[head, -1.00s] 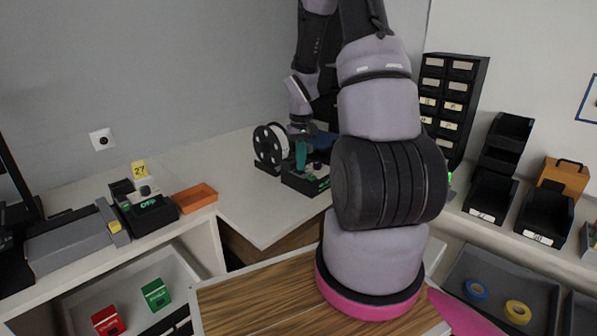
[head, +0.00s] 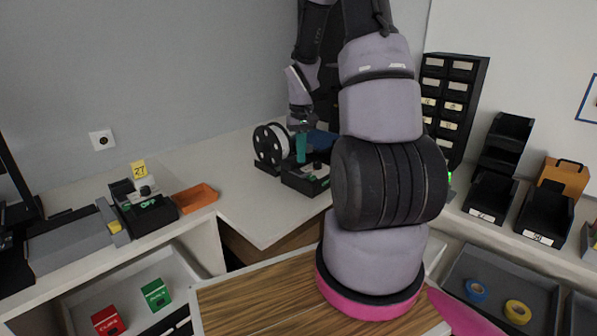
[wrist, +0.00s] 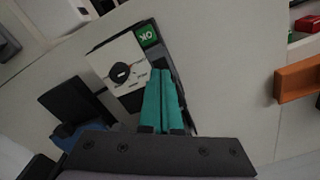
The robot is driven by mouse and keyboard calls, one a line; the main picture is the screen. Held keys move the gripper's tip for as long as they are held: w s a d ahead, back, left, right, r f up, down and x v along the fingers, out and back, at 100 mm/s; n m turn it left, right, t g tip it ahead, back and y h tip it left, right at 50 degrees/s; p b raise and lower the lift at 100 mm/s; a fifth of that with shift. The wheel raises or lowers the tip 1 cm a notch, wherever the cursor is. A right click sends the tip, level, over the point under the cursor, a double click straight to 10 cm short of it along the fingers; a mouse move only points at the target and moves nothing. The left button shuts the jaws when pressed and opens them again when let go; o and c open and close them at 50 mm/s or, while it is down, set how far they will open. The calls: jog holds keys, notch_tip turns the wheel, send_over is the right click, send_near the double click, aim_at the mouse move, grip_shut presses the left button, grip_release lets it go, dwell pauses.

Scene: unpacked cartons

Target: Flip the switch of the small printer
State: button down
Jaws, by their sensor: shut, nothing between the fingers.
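The small printer is a low black machine (head: 306,180) on the corner counter, beside a spool and partly behind my arm. The wrist view shows a black unit with a white top plate (wrist: 112,58), a round dark switch (wrist: 121,71) on it and a green OK label (wrist: 147,36). My gripper (head: 301,150) is above the machine, its teal fingers pointing down. In the wrist view the closed fingers (wrist: 161,75) lie just right of the switch, over the plate's edge. They hold nothing. I cannot tell whether they touch the unit.
A white spool (head: 270,145) stands left of the machine. An orange tray (head: 195,197) and another black device (head: 146,208) with a green OFF label are on the left counter. A black drawer cabinet (head: 452,100) stands behind my arm. The counter front (head: 255,215) is clear.

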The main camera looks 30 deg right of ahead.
jog(key=shift+r, duration=1.8)
notch_tip(320, 180, up, 7)
jog(key=t, duration=0.1)
send_over(301, 172)
jog(key=s+a, duration=0.1)
jog(key=a, duration=0.1)
jog(key=s+a+r+m+t, duration=0.15)
jog(key=s+a+r, duration=0.3)
jog(key=r, duration=0.45)
jog(key=s+a+r+t+y, duration=0.2)
jog(key=s+a+r+t, duration=0.2)
jog(key=s+a+r, duration=0.3)
jog(key=s+r, duration=0.3)
jog(key=s, duration=0.4)
jog(key=shift+r+m+t, duration=0.3)
jog(key=shift+m+t, duration=0.05)
